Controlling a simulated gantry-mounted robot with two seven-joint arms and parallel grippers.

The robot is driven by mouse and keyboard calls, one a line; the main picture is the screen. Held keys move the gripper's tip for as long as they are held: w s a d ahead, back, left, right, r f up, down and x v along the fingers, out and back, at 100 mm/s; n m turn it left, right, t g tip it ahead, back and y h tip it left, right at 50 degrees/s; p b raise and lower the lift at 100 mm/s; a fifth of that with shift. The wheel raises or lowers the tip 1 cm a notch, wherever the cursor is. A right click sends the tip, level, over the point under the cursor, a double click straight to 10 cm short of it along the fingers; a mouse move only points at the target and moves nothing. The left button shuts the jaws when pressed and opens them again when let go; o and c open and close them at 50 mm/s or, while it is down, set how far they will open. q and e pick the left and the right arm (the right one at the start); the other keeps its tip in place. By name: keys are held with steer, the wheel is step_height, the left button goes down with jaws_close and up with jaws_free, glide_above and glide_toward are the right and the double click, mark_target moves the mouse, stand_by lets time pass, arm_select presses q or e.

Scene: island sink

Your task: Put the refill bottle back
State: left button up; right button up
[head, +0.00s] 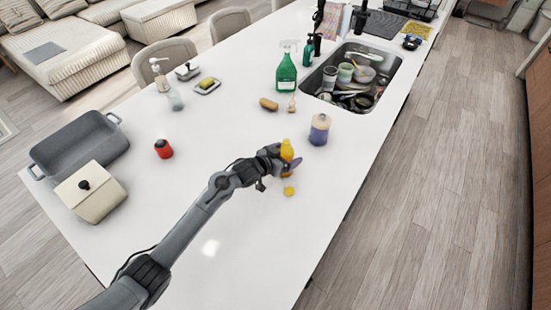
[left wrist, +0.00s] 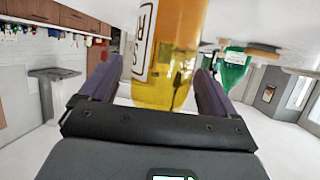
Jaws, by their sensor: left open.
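The refill bottle seems to be the yellow bottle (head: 287,149) standing on the white counter. In the left wrist view the bottle (left wrist: 175,50) is amber with a white label, and the picture is upside down. The fingers are open; I cannot tell whether either one touches the bottle. A small yellow cap-like piece (head: 289,190) lies on the counter in front of the gripper. My right gripper is not in view.
A purple jar with a beige lid (head: 319,130) stands close to the right of the bottle. A green spray bottle (head: 286,72) and a sink full of dishes (head: 390,60) are farther back. A red can (head: 163,149) and a grey pan (head: 75,140) are left. The front counter is clear.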

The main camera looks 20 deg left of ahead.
arm_select(q)
steer(key=p+v, duration=0.1)
steer(key=v, duration=1)
steer(key=s+f+g+y, duration=0.1)
steer(key=s+f, duration=0.1)
steer(key=s, duration=0.3)
steer(key=s+d+f+g+y, duration=0.1)
steer(key=s+f, duration=0.1)
steer(key=s, duration=0.4)
steer(key=s+d+f+n+g+y, duration=0.1)
steer(key=s+f, duration=0.1)
steer(key=s, duration=0.3)
steer(key=shift+s+d+f+g+y, duration=0.2)
steer(key=shift+s+g+y, duration=0.1)
steer(key=shift+s+g, duration=0.1)
steer(key=s+g, duration=0.1)
steer(key=s, duration=0.4)
steer(key=s+g, duration=0.2)
steer(key=s, duration=0.4)
steer(key=s+n+g, duration=0.1)
steer(key=s+g, duration=0.1)
steer(key=s, duration=0.4)
steer(key=shift+s+y, duration=0.15)
steer(key=shift+y, duration=0.25)
step_height(320, 180, up, 21)
steer(key=p, duration=2.1)
steer(key=shift+f, duration=0.15)
